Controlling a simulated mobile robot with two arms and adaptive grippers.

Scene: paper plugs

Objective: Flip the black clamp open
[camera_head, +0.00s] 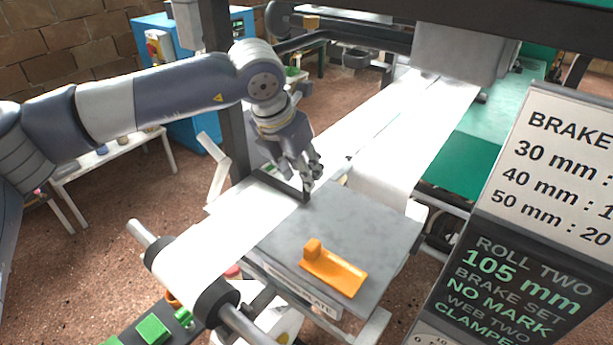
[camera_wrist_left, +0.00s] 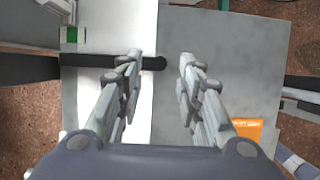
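The black clamp (camera_head: 281,186) is a dark bar lying flat across the white paper web (camera_head: 215,240) on the grey plate. In the left wrist view the clamp (camera_wrist_left: 92,60) runs in from the left and its rounded end shows between my fingertips. My left gripper (camera_head: 310,175) is open and points down over that end. It also shows in the left wrist view (camera_wrist_left: 161,62), with one finger on each side of the clamp's end. I cannot tell whether the fingers touch it. My right gripper is not in view.
An orange L-shaped block (camera_head: 335,272) lies on the grey plate (camera_head: 372,222), right of the web. A dark roller (camera_head: 205,290) stands at the near end of the web. A sign panel (camera_head: 530,230) stands at the right. A white lever (camera_head: 216,170) rises left of the plate.

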